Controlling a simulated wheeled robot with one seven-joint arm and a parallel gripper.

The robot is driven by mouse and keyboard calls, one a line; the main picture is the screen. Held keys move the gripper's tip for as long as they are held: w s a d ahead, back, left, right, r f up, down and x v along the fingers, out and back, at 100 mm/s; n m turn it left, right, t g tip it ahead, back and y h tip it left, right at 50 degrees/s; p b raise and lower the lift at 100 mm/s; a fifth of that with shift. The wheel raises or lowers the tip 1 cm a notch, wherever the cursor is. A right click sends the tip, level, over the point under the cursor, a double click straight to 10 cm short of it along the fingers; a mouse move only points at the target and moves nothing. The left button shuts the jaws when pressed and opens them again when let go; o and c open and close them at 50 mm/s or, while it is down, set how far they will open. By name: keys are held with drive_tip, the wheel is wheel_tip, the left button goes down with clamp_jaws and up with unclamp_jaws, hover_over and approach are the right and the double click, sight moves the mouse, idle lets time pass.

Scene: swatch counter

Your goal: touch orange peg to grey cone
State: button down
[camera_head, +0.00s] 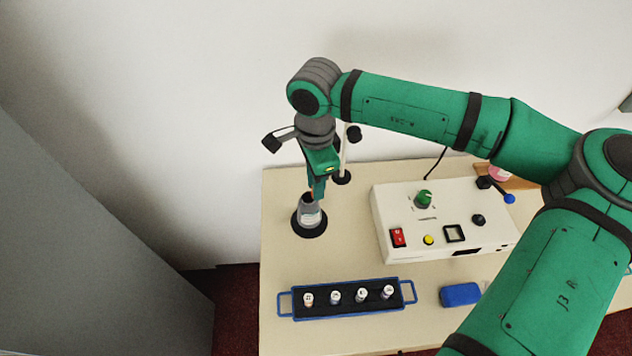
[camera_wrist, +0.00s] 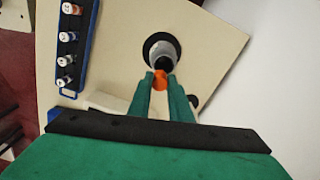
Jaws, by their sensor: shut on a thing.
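My gripper (camera_head: 317,192) points down, shut on the orange peg. In the wrist view, the orange peg (camera_wrist: 160,80) shows between the two green fingertips (camera_wrist: 161,88). In the head view, the fingers mostly hide the peg. The grey cone (camera_head: 310,214) stands upright on a round black base near the counter's left edge, directly below my fingertips. In the wrist view, the grey cone (camera_wrist: 163,52) lies just beyond the peg and overlaps it. I cannot tell whether the peg touches the cone or is slightly apart.
A blue-rimmed tray (camera_head: 283,303) at the front holds several white-topped vials. A white control box (camera_head: 385,215) with a green knob stands to the right. A blue block (camera_head: 460,294) lies in front of it. A thin stand's black base (camera_head: 341,178) is behind the cone.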

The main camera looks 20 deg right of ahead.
drive_tip(key=shift+r, duration=2.5)
